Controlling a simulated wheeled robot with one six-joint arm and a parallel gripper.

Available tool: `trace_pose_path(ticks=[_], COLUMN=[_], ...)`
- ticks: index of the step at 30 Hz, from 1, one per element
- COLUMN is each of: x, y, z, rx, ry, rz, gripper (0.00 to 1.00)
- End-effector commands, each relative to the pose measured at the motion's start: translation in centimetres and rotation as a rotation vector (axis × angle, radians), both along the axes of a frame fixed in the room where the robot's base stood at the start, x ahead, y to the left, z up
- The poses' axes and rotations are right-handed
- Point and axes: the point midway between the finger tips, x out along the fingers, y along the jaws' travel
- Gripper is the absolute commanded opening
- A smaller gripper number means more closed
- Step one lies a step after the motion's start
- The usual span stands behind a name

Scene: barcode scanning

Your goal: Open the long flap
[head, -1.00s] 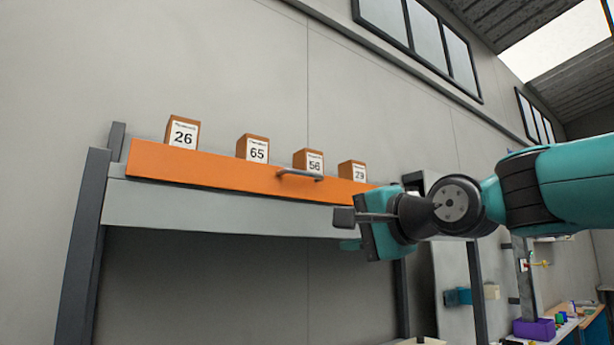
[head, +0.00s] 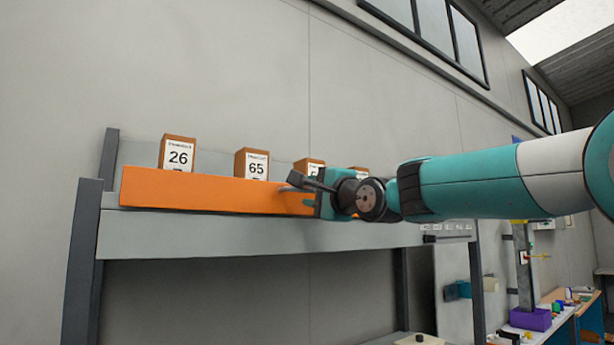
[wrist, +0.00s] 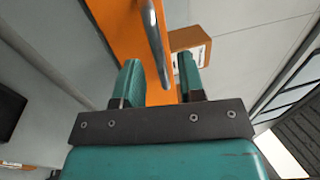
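The long flap is an orange board (head: 205,190) along the front of a raised shelf, standing up in front of several boxes. It also shows in the wrist view (wrist: 122,30). Its grey bar handle (wrist: 155,42) runs along its face. In the head view my gripper mostly hides the handle. My gripper (head: 308,188) is at the handle. In the wrist view my gripper (wrist: 160,75) is open, with the handle's near end lined up between the two teal fingers. I cannot tell whether a finger touches the handle.
Boxes labelled 26 (head: 178,155) and 65 (head: 252,165) stand behind the flap, with more partly hidden by my arm. A grey beam (head: 200,235) runs below the flap between dark posts. A workbench with a purple bin (head: 530,319) is at the far right.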

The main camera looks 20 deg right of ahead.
Motion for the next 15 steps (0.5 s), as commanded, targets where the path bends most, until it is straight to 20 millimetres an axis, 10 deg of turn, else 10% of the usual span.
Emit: trace_pose_path(ticks=[15], x=[2.5], y=[0.8], z=[0.5], rx=[0.000], ry=[0.000], rz=[0.000], gripper=[0.36])
